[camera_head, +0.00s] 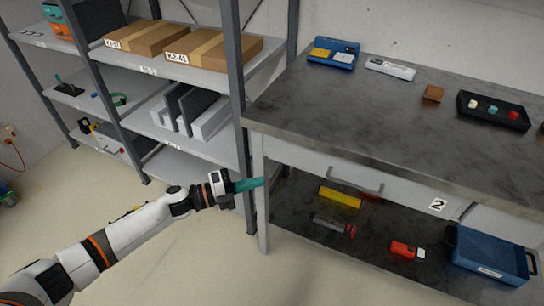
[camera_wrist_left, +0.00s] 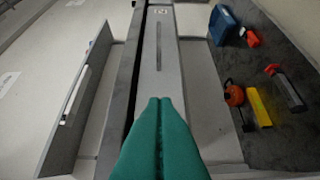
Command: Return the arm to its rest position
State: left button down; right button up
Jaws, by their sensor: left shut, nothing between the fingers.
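My left arm reaches in from the lower left in the head view. Its gripper (camera_head: 258,183) has teal fingers pressed together, with nothing between them. The fingertips are close to the front left leg of the workbench (camera_head: 400,135), below its top; I cannot tell whether they touch it. In the left wrist view the shut teal fingers (camera_wrist_left: 160,102) point along a grey metal face of the bench. My right gripper is not in view.
A shelf rack (camera_head: 240,95) with cardboard boxes (camera_head: 215,48) stands left of the bench. The bench's lower shelf holds a yellow block (camera_head: 340,197), a red item (camera_head: 405,249) and a blue crate (camera_head: 490,258). A drawer handle (camera_head: 355,187) protrudes in front.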

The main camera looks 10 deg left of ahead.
pick_arm(q)
jog(key=s+a+f+n+t+y+p, duration=0.1)
jog(key=s+a+f+n+y, duration=0.1)
jog(key=a+f+n+y, duration=0.35)
jog(key=s+a+f+n+t+y+p, duration=0.1)
jog(key=s+a+f+n+y+p, duration=0.15)
jog(key=f+n, duration=0.6)
jog(key=s+a+f+n+t+y+p, duration=0.1)
jog(key=s+a+f+n+y, duration=0.25)
jog(key=f, duration=0.75)
jog(key=s+a+f+n+g+y+p, duration=0.15)
jog(key=s+f+n+g+y, duration=0.35)
jog(key=s+f, duration=0.8)
jog(key=s+d+f+n+g, duration=0.1)
jog(key=s+f+n+g, duration=0.1)
jog(key=s, duration=1)
jog(key=s+d+f+n+g+p, duration=0.1)
jog(key=s+d+n+g, duration=0.1)
jog(key=s, duration=1.1)
jog(key=shift+s+f+n+g+h, duration=0.35)
jog(key=shift+n+g, duration=0.3)
jog(key=shift+g, duration=0.25)
jog(key=shift+w, duration=0.1)
